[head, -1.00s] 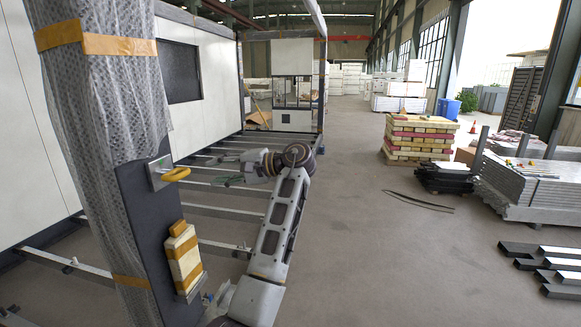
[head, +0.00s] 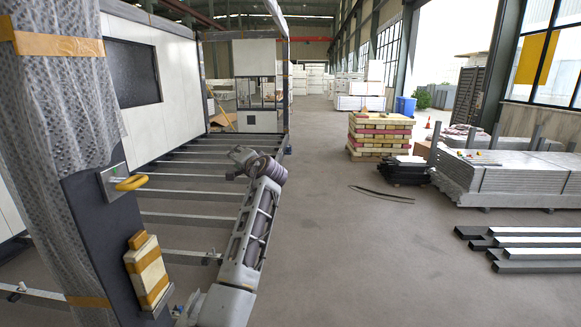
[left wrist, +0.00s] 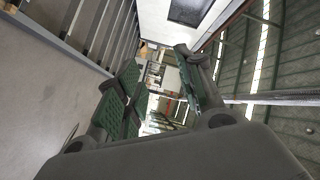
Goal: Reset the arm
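My left arm (head: 250,235) reaches up from the bottom of the head view, beside the container frame. Its wrist end (head: 268,170) is in front of the frame's floor beams, and the gripper fingers cannot be made out there. In the left wrist view my left gripper (left wrist: 158,95) has two green-padded fingers spread apart, with nothing between them. My right arm and right gripper are not in view.
A plastic-wrapped post (head: 60,130) with a yellow handle (head: 131,183) and a taped block (head: 147,272) stands close at left. Container floor beams (head: 190,218) lie behind the arm. A brick pallet (head: 380,135) and stacked panels (head: 510,175) stand right.

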